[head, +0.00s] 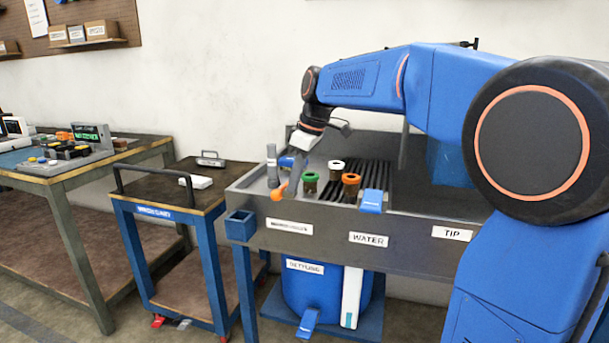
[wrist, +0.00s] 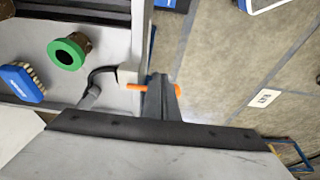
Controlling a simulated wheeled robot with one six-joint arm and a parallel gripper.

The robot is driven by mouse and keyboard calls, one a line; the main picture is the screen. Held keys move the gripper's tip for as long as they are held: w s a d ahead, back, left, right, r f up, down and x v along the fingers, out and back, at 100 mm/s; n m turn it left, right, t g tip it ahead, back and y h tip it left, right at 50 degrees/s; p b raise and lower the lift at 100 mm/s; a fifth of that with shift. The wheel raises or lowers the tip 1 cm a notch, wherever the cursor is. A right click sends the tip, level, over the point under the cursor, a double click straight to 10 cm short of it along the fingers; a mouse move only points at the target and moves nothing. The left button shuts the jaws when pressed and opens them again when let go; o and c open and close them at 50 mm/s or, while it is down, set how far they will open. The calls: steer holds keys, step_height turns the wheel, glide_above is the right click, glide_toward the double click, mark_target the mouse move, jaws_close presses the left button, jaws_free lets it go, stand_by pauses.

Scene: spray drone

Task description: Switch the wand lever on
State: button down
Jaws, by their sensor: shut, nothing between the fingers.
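The wand lever (head: 280,191) is a small orange part at the left front of the grey sink bench. In the wrist view the orange lever (wrist: 137,87) lies crosswise beside a pale block with a dark curved hose (wrist: 101,74). My gripper (head: 295,190) points down beside the lever, over the bench's left end. In the wrist view my gripper (wrist: 160,80) is shut and empty, and its fingers hide the lever's middle. Orange shows on both sides of them. I cannot tell whether they touch it.
A green-ringed cup (head: 310,178), a white-ringed cup (head: 336,166) and an orange-ringed cup (head: 351,181) stand close to the right of my gripper. A blue brush (wrist: 22,83) lies nearby. A grey upright cylinder (head: 271,165) stands behind. A cart (head: 150,190) is left.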

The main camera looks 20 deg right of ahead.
steer(key=shift+w+a+f, duration=0.1)
steer(key=shift+w+a, duration=0.3)
steer(key=shift+a, duration=0.15)
steer(key=shift+a+m, duration=0.3)
steer(key=shift+m, duration=0.3)
steer(key=w+a+m+t+h, duration=0.1)
steer(key=w+a+m+h, duration=0.3)
steer(key=m, duration=1)
steer(key=shift+w+a, duration=0.3)
steer(key=shift+w, duration=1)
